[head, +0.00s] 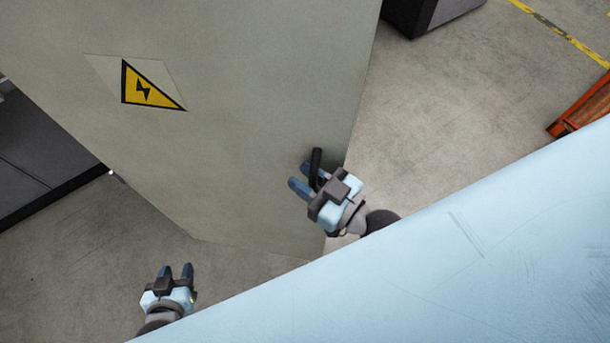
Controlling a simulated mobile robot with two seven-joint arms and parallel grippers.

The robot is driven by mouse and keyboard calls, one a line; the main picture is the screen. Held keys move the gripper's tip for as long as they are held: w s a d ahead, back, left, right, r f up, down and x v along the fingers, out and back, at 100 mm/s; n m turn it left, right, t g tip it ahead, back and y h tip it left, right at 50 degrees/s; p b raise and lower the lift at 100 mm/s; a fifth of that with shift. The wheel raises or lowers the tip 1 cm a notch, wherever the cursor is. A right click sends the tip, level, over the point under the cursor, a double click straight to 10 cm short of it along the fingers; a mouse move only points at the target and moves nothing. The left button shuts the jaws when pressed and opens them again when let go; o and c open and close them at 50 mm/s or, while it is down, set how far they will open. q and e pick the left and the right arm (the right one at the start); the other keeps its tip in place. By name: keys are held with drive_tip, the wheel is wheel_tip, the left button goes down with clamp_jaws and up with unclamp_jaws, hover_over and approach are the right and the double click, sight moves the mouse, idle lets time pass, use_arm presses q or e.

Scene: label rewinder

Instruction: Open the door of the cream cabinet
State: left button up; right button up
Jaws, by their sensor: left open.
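The cream cabinet's door (230,150) fills the upper left and middle of the head view, with a yellow warning triangle on it; it looks shut. A dark upright handle (316,165) stands out near the door's right edge. My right gripper (303,178) is at the handle, its fingers on either side of or close beside it; I cannot tell if they touch it or are closed. My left gripper (177,270) is open and empty, low over the floor, apart from the door.
A large light blue surface (430,270) covers the lower right of the view. A dark unit (45,155) stands at the left and another dark box (428,12) at the top. An orange object (582,105) is at the right edge.

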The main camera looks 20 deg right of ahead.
drive_tip(key=b+v, duration=0.2)
drive_tip(key=v, duration=1)
drive_tip(key=shift+b, duration=0.35)
